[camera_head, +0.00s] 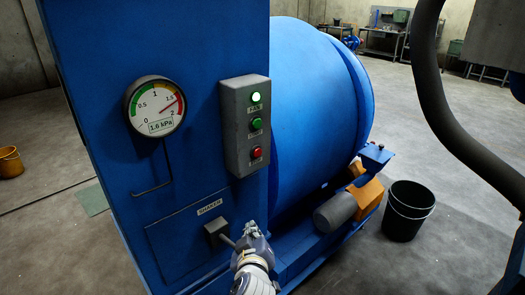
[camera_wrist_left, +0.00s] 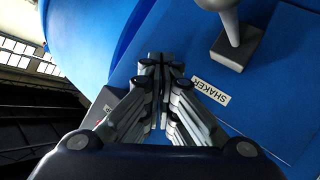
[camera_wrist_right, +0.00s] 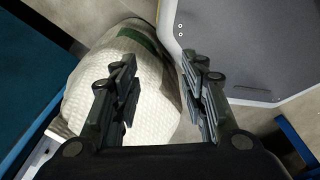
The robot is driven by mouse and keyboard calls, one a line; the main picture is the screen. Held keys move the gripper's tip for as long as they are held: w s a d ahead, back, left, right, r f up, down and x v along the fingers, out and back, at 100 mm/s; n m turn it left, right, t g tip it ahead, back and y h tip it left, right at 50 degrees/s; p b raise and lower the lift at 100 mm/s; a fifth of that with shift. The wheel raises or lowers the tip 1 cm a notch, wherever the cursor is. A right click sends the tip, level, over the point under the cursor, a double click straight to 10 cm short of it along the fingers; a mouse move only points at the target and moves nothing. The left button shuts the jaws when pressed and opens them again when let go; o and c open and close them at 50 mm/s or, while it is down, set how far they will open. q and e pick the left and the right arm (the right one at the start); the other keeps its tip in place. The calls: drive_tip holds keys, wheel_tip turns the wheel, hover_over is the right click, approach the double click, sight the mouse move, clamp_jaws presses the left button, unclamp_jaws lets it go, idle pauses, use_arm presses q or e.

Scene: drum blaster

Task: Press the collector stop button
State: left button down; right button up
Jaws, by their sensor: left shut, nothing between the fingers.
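The grey control box (camera_head: 233,150) is on the blue cabinet's front. My left gripper (camera_head: 248,230) is shut and empty, below the box and apart from the red button. In the left wrist view its fingers (camera_wrist_left: 160,68) are together, and part of the grey box (camera_wrist_left: 104,104) shows behind them. My right gripper (camera_wrist_right: 160,65) is open, with nothing between its fingertips, and shows only in its wrist view.
The shaker lever (camera_head: 218,233) sits just left of my left gripper. A gauge (camera_head: 156,106) reads 1.6 kPa. A blue drum (camera_head: 312,100) stands right of the box. A black bucket (camera_head: 408,210) is on the floor. A pale textured bag-like object (camera_wrist_right: 115,75) is under my right gripper.

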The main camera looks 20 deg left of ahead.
sight(257, 153)
use_arm(q)
drive_tip(key=w+d+r+n+t, duration=0.1)
drive_tip(key=w+d+r+t, duration=0.1)
drive_tip(key=w+d+r, duration=0.2)
drive_tip(key=w+d+r+n+t, duration=0.1)
drive_tip(key=w+d+r+t, duration=0.2)
drive_tip(key=r, duration=0.6)
drive_tip(key=shift+w+d+r, duration=0.4)
drive_tip(key=shift+d, duration=0.2)
use_arm(e)
drive_tip(key=shift+s, duration=0.35)
use_arm(q)
drive_tip(key=w+a+p, duration=0.2)
drive_tip(key=w+a, duration=0.3)
drive_tip(key=a, duration=0.2)
drive_tip(key=shift+a, duration=0.2)
use_arm(e)
drive_tip(key=shift+w+r, duration=0.1)
drive_tip(key=shift+r, duration=1)
